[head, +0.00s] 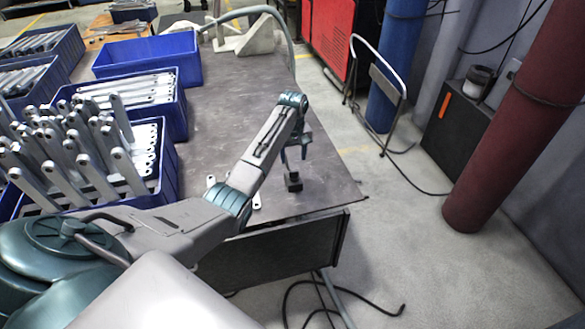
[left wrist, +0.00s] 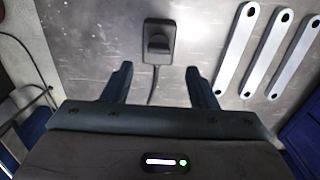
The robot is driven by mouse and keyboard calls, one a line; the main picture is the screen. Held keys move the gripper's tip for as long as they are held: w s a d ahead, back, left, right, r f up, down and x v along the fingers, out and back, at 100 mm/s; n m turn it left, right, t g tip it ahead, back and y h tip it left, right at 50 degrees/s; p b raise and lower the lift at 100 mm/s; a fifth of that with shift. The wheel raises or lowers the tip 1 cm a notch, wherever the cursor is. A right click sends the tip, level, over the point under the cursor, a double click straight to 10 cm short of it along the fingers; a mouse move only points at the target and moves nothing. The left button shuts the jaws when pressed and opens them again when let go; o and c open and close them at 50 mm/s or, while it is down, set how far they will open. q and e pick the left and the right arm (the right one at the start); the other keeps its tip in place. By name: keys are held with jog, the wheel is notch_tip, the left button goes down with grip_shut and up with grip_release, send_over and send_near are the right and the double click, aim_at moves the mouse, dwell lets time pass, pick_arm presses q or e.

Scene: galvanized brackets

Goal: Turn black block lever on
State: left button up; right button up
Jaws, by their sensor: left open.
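The black block with its lever (head: 293,182) sits on the metal table near its right front corner. In the left wrist view, the block (left wrist: 158,38) is a dark rectangular base with a black lever piece in its middle, and a cable runs from it towards me. My left gripper (head: 294,158) is above and close to the block, pointing down. In the left wrist view, the left gripper's fingers (left wrist: 158,72) are spread apart with nothing between them but the cable on the table below. The block lies just beyond the fingertips, apart from them. My right gripper is not seen.
Three flat galvanized brackets (left wrist: 268,50) lie on the table to the right in the left wrist view. Blue crates of brackets (head: 160,190) stand along the table's left side, with an empty-looking blue crate (head: 150,57) behind. The table's middle (head: 235,95) is clear.

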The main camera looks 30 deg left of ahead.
aim_at(294, 175)
pick_arm(q)
notch_tip(294, 175, down, 7)
jog(key=shift+f+p, duration=0.1)
jog(key=shift+p, duration=0.2)
jog(key=shift+d, duration=0.1)
jog(key=c, duration=1)
